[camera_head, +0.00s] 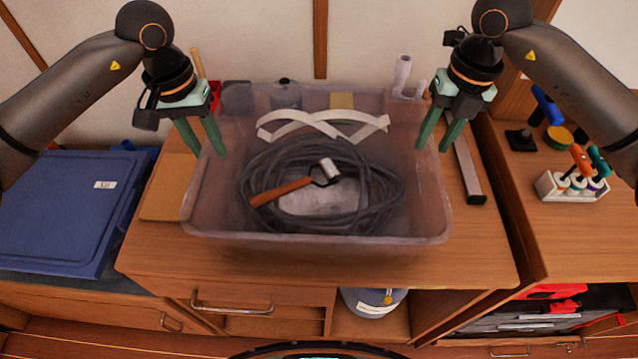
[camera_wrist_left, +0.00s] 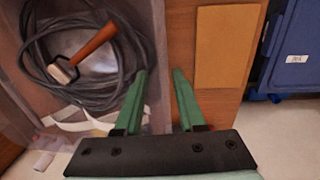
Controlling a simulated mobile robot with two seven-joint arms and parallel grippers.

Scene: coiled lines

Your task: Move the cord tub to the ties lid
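The cord tub (camera_head: 318,240) is a clear, greyish-purple bin on the wooden cabinet top. It holds a coiled dark cord (camera_head: 375,205), a hammer-like tool with a wooden handle (camera_head: 283,191) and a white strip (camera_head: 345,117). A blue lid (camera_head: 50,210) with a small white label lies left of the cabinet, probably the ties lid; I cannot read the label surely. My left gripper (camera_head: 208,153) is open, its fingers either side of the tub's left wall, as the left wrist view (camera_wrist_left: 160,72) also shows. My right gripper (camera_head: 432,150) is open at the tub's right wall.
A flat tan board (camera_head: 168,188) lies between tub and lid. A dark-ended bar (camera_head: 470,172) lies right of the tub. Small containers (camera_head: 237,97) and white pipe pieces (camera_head: 402,76) stand behind it. A tool rack (camera_head: 572,187) stands on the right counter.

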